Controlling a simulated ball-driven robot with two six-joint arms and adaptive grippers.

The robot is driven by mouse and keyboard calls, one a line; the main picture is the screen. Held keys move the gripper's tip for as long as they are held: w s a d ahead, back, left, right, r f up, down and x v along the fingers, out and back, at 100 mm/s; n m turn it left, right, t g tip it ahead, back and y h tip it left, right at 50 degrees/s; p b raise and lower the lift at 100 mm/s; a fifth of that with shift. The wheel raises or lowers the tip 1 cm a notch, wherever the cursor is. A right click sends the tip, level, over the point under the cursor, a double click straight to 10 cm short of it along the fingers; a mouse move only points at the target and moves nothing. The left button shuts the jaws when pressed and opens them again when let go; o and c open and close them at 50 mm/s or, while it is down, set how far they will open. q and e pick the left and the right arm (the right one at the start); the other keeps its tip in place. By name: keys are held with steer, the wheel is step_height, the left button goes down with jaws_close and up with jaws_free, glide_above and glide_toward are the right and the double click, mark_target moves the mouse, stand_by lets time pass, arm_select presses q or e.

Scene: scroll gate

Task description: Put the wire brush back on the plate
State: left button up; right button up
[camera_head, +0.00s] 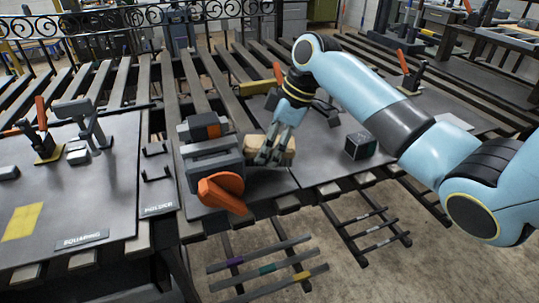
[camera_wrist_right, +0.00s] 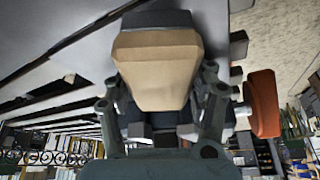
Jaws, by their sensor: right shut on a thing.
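My right gripper (camera_head: 268,150) is shut on the wire brush (camera_head: 283,157), which looks like a tan wooden block. In the right wrist view the brush (camera_wrist_right: 155,65) sits between the two fingers (camera_wrist_right: 162,100) and shows a dark grey end. In the head view it is over the grey plate (camera_head: 262,183), just right of the grey clamp-like machine. I cannot tell whether the brush touches the plate. Part of the brush is hidden by the fingers. My left gripper is not in view.
The grey machine (camera_head: 213,150) has an orange handle (camera_head: 222,193) close to the gripper. A dark cube (camera_head: 360,146) stands to the right. A plate labelled "SQUARING" (camera_head: 110,215) with tools lies left, past a narrow plate with dark brackets (camera_head: 156,190). Open slats surround the plates.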

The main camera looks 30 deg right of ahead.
steer(key=shift+f, duration=1.4)
steer(key=shift+f, duration=0.1)
steer(key=o, duration=1.1)
steer(key=shift+o, duration=0.2)
steer(key=v, duration=1.2)
steer(key=shift+a+r, duration=0.1)
steer(key=shift+r, duration=0.1)
